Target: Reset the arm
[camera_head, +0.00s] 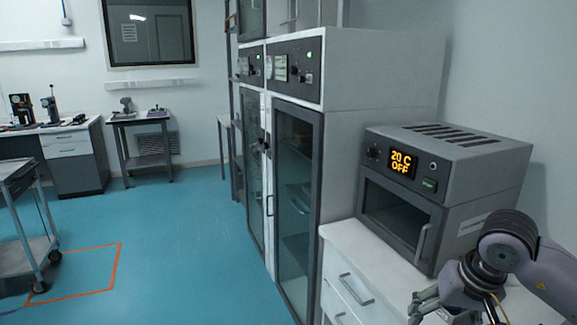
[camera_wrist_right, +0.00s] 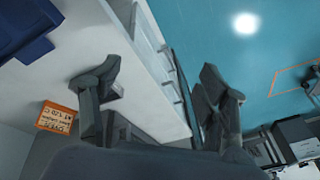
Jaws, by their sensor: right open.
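My right arm (camera_head: 525,250) comes in at the lower right of the head view, bent in front of the small oven. Its gripper (camera_head: 425,304) hangs over the white counter, partly cut off by the bottom edge. In the right wrist view the gripper (camera_wrist_right: 158,85) is open, with its two dark fingers spread wide and nothing between them. The white counter (camera_wrist_right: 105,45) and its drawer fronts lie behind the fingers. My left arm and gripper are not in view.
A grey oven (camera_head: 445,185) reading "20 C OFF" stands on the white counter (camera_head: 345,250), its door shut. Tall glass-door cabinets (camera_head: 300,190) stand left of it. A blue container (camera_wrist_right: 25,30) and an orange label (camera_wrist_right: 56,117) show near the gripper.

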